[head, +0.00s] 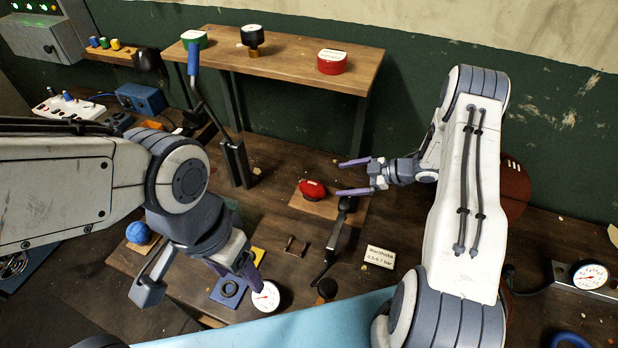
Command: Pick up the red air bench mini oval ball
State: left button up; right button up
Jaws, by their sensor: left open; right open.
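A small red oval ball (312,189) sits on a light wooden board (325,207) on the bench. My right gripper (341,178) reaches in from the right with its purple fingers spread and pointing left. Its fingertips are just right of the ball in the picture, and nothing is between them. I cannot tell its height above the board. My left gripper (204,290) is open and empty at the lower left, above the front of the bench and far from the red ball.
A black-handled tool (340,230) lies by the board's right side. A label card (380,257), white gauge (266,296) and blue ball (138,233) are nearby. A raised shelf (290,60) behind carries a red container (332,62) and green container (194,39).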

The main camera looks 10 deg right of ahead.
aim_at(319, 185)
jog(key=shift+s+d+f+y, duration=0.2)
jog(key=shift+s+f+y, duration=0.2)
jog(key=shift+s, duration=0.15)
jog(key=shift+a+f, duration=0.2)
jog(key=shift+a, duration=0.05)
jog(key=b+x, duration=0.1)
jog(key=x, duration=0.3)
jog(key=shift+s+a+b, duration=0.1)
jog(key=shift+b, duration=0.2)
jog(key=x, duration=0.2)
jog(key=b+x, duration=0.1)
jog(key=x, duration=0.2)
jog(key=shift+w+a+r, duration=0.15)
jog(key=shift+w+a, duration=0.15)
jog(key=shift+a, duration=0.15)
jog(key=c, duration=1.3)
jog(key=shift+r, duration=0.1)
jog(key=shift+c, duration=0.4)
jog(key=shift+r+b, duration=0.1)
jog(key=shift+b, duration=0.2)
